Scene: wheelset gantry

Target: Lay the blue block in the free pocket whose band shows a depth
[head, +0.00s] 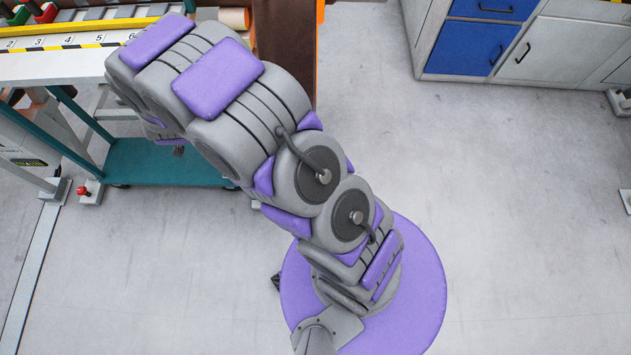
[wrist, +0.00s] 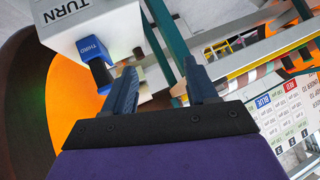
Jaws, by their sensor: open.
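My gripper (wrist: 160,64) is open in the wrist view, with two dark blue fingers apart and nothing between them. A blue piece marked THIRD (wrist: 92,48) sits at the face of a white box marked TURN (wrist: 75,25), left of the left finger. I cannot tell whether this piece is the blue block. A bench with a numbered strip (head: 72,43) is at the upper left; no pocket depth can be read.
A green piece (head: 18,15) and a red piece (head: 47,13) stand on the bench. A teal shelf (head: 165,165) is below it. A printed chart (wrist: 295,105) lies right of my gripper. Blue drawers (head: 470,45) stand at the upper right.

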